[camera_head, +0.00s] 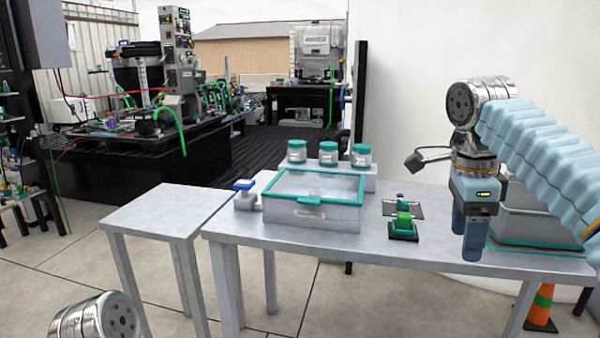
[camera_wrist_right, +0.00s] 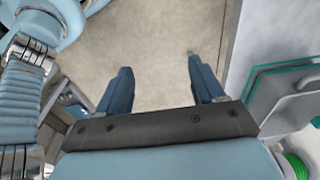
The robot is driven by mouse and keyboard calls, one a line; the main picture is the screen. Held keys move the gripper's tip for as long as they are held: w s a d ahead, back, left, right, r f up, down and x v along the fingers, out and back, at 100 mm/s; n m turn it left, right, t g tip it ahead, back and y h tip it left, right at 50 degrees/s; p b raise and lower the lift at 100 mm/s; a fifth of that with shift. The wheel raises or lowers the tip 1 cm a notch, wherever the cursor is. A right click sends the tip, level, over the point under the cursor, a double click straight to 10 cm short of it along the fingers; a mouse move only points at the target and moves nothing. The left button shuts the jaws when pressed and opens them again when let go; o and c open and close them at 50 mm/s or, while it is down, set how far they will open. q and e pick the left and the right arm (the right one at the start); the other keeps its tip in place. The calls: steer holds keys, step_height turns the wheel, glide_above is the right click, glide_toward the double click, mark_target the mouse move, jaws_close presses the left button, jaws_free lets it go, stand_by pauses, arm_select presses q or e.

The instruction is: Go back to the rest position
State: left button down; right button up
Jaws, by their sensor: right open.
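My right gripper (camera_head: 467,235) hangs fingers-down at the right side of the long grey table (camera_head: 400,248), in front of a grey bin (camera_head: 535,228) with teal edging. In the right wrist view my right gripper (camera_wrist_right: 158,65) has its two blue fingers wide apart, with only pale floor between them and nothing held. My left gripper is out of view; only a silver joint of my left arm shows at the bottom left of the head view.
A grey tote (camera_head: 312,216) with a teal-rimmed clear lid stands on the table. Three teal-lidded jars (camera_head: 328,154) are behind it. A green block (camera_head: 404,221) sits in a dark holder. A blue-topped fitting (camera_head: 244,196) stands left. An orange cone (camera_head: 541,308) is at lower right.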

steer(key=w+a+f+n+y, duration=0.15)
steer(key=a+f+n, duration=0.25)
steer(key=f, duration=0.7)
steer(key=w+a+f+n+y, duration=0.1)
steer(key=w+a+f+n, duration=0.2)
steer(key=f, duration=0.9)
steer(key=w+a+f+n+y, duration=0.1)
steer(key=w+a+f+n, duration=0.25)
steer(key=f, duration=0.75)
steer(key=s+a+f+n+y, duration=0.1)
steer(key=s+a+f+n, duration=0.15)
steer(key=f, duration=0.35)
steer(key=s+a+f+n, duration=0.1)
steer(key=s+a+f, duration=0.1)
steer(key=s+f, duration=0.35)
steer(key=s+a+f+n, duration=0.1)
steer(key=s+f+n, duration=0.4)
steer(key=s+f, duration=0.8)
steer(key=s+y, duration=0.1)
steer(key=s, duration=0.1)
steer(key=shift+s+a+f, duration=0.15)
steer(key=shift+s+f, duration=0.15)
